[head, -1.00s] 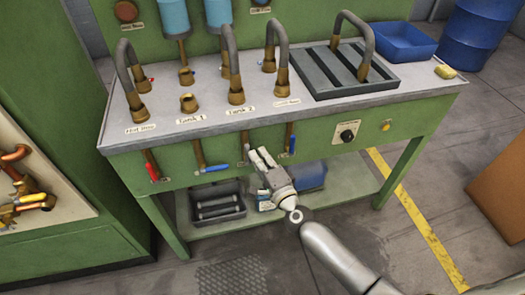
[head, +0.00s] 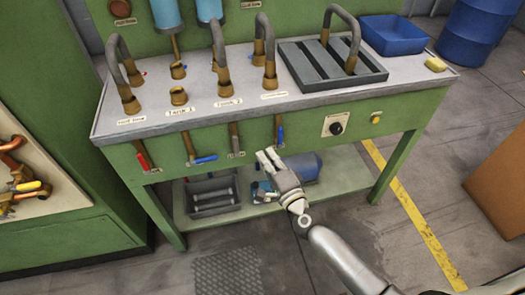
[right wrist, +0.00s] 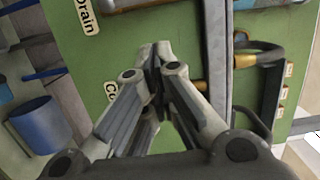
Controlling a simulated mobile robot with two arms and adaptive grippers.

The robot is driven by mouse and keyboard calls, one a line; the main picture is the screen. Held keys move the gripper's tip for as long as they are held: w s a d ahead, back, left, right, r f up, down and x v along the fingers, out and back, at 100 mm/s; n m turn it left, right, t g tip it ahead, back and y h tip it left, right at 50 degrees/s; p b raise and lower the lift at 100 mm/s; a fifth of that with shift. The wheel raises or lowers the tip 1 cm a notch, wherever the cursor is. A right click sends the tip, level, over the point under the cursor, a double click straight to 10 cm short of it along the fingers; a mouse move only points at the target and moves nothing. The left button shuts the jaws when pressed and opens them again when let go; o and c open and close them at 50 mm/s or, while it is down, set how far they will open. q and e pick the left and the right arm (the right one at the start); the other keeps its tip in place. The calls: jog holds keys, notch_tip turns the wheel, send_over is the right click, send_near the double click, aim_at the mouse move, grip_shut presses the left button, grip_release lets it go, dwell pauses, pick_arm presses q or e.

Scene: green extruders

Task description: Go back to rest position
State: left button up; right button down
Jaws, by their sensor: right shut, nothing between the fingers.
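My right gripper (head: 268,160) shows in the head view in front of the green workbench, a little below the row of valve handles. In the right wrist view its fingertips (right wrist: 155,60) meet, with nothing between them, in front of the green panel (right wrist: 190,40). A gap shows between it and the bench's front in the head view. My left gripper is in neither view.
The green workbench (head: 345,160) has a red handle (head: 143,160) and blue handles (head: 205,159) on its front, plus a black knob (head: 336,128). A grey crate (head: 211,196) and a blue container (head: 306,167) sit on its lower shelf. Open floor lies in front.

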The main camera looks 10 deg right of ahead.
jog(key=a+v, duration=0.1)
jog(key=v, duration=0.5)
jog(key=s+d+f+n+g, duration=0.2)
jog(key=s+f+n+g, duration=0.15)
jog(key=f, duration=0.65)
jog(key=s+d+f+n+g+h, duration=0.1)
jog(key=s+f+n+g, duration=0.3)
jog(key=f, duration=0.7)
jog(key=s+d+f+n+g, duration=0.1)
jog(key=s+d+f+n, duration=0.1)
jog(key=s+f, duration=0.6)
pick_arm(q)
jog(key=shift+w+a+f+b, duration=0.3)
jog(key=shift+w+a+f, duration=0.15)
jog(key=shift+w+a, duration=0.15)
pick_arm(e)
jog(key=s+d+f+n+g+h, duration=0.1)
jog(key=s+f+n+g, duration=0.3)
jog(key=s+f, duration=0.5)
jog(key=s+d+f+n+g+h, duration=0.2)
jog(key=s+d+f+n+g, duration=0.2)
jog(key=s+f, duration=0.6)
jog(key=s, duration=0.7)
jog(key=shift+s, duration=0.25)
